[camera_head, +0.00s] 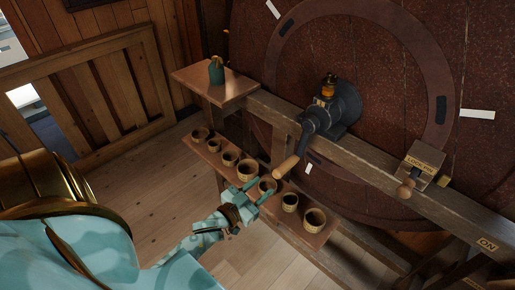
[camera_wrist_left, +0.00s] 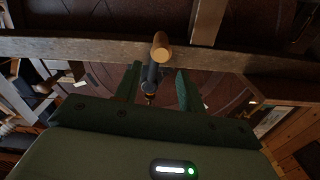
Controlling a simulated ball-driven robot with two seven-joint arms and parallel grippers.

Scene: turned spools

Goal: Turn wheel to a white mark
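The wheel (camera_head: 390,70) is a large dark red-brown disc with a lighter ring, standing upright behind a wooden beam. White marks show at its upper left (camera_head: 272,9), at the right (camera_head: 477,114) and low near the handle (camera_head: 308,168). A dark metal crank (camera_head: 318,122) runs from the hub down-left to a wooden handle (camera_head: 286,167). My left gripper (camera_head: 260,186) is open and empty, just below and left of the handle. In the left wrist view, the handle end (camera_wrist_left: 161,47) appears ahead, between the open fingers (camera_wrist_left: 158,72). My right gripper is out of view.
A low shelf (camera_head: 330,232) with several small wooden cups lies under and beside my left gripper. A side board (camera_head: 215,84) carries a green container (camera_head: 216,70). Floor at left is clear.

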